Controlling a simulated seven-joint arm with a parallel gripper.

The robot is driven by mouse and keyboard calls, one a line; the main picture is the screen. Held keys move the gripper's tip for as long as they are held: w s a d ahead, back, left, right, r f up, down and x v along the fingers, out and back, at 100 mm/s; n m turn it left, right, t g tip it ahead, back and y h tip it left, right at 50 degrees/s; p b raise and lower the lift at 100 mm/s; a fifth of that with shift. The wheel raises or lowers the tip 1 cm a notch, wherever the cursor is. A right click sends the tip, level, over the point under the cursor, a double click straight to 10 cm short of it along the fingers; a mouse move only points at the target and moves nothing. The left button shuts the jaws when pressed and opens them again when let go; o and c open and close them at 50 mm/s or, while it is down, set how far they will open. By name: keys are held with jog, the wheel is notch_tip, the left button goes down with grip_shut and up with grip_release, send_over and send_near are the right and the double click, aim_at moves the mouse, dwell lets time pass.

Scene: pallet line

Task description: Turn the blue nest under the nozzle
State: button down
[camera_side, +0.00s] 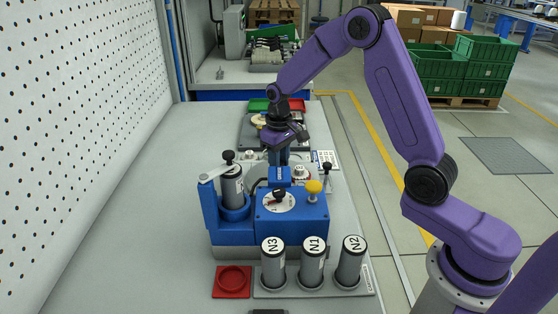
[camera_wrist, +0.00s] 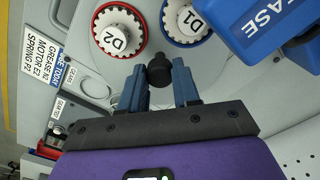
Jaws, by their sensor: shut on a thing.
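My gripper (camera_side: 283,157) points down behind the blue grease machine (camera_side: 292,215). In the wrist view its two fingers (camera_wrist: 160,80) are closed around a black knob (camera_wrist: 160,66) at the middle of a grey turntable. A blue-ringed nest (camera_wrist: 169,30) holds a part marked D1 (camera_wrist: 190,20), close beside the blue head marked GREASE (camera_wrist: 262,22). A red-ringed nest (camera_wrist: 97,30) holds a part marked D2 (camera_wrist: 116,40). I cannot make out the nozzle tip. In the side view the machine and gripper hide the knob and most of the turntable.
Canisters N3 (camera_side: 273,263), N1 (camera_side: 313,263) and N2 (camera_side: 350,262) stand in front, beside a red square holder (camera_side: 232,286). The machine has a yellow button (camera_side: 313,187). The bench's left is clear.

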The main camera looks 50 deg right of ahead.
jog(key=shift+r+m, duration=0.1)
jog(key=shift+m, duration=0.4)
dwell(0.3)
jog(key=c, duration=0.8)
grip_release()
notch_tip(320, 180, up, 17)
jog(key=shift+r, duration=0.2)
